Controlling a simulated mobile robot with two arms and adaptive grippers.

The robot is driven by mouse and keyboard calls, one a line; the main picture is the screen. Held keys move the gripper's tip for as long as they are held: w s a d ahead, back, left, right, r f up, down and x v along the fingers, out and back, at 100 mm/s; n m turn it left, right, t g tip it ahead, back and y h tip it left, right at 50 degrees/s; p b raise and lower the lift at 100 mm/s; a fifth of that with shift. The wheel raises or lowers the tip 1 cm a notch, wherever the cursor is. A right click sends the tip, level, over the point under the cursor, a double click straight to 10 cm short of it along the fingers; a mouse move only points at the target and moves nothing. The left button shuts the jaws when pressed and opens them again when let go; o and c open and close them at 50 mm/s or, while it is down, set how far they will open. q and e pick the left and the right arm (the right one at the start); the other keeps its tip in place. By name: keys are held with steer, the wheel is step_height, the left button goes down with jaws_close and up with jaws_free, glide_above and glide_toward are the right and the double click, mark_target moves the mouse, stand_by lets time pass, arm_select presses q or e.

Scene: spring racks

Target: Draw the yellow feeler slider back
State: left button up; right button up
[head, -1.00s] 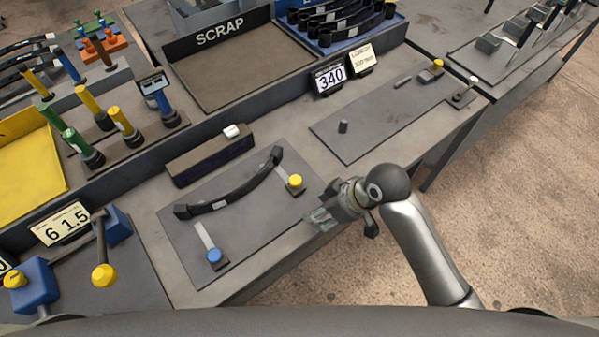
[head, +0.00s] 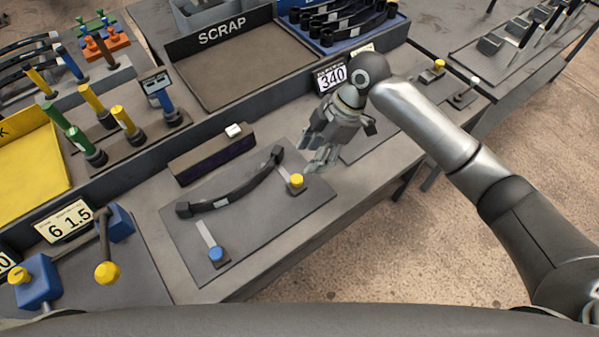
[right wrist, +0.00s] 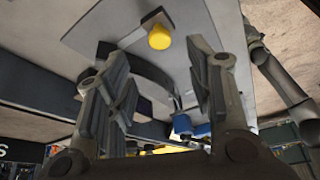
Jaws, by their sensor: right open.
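The yellow feeler slider (head: 297,181) has a round yellow knob and sits on the grey plate (head: 260,221), near the right end of a black curved leaf spring (head: 235,194). In the right wrist view the yellow knob (right wrist: 159,37) shows between and beyond my fingertips, not held. My right gripper (head: 316,165) is open and empty, just above and right of the yellow knob, fingers pointing down; its spread fingers also show in the right wrist view (right wrist: 158,60). A blue-knobbed slider (head: 216,254) stands at the plate's lower left. My left gripper is not in view.
A dark box with a white button (head: 213,155) lies behind the plate. The SCRAP tray (head: 222,72) is empty. A second yellow knob (head: 439,65) stands at the right, and blue blocks with yellow knobs (head: 38,288) at the lower left.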

mark_target(297, 178)
steer(key=p+x, duration=0.1)
steer(key=x, duration=0.8)
steer(key=shift+p, duration=0.4)
steer(key=shift+r, duration=0.1)
jaws_close()
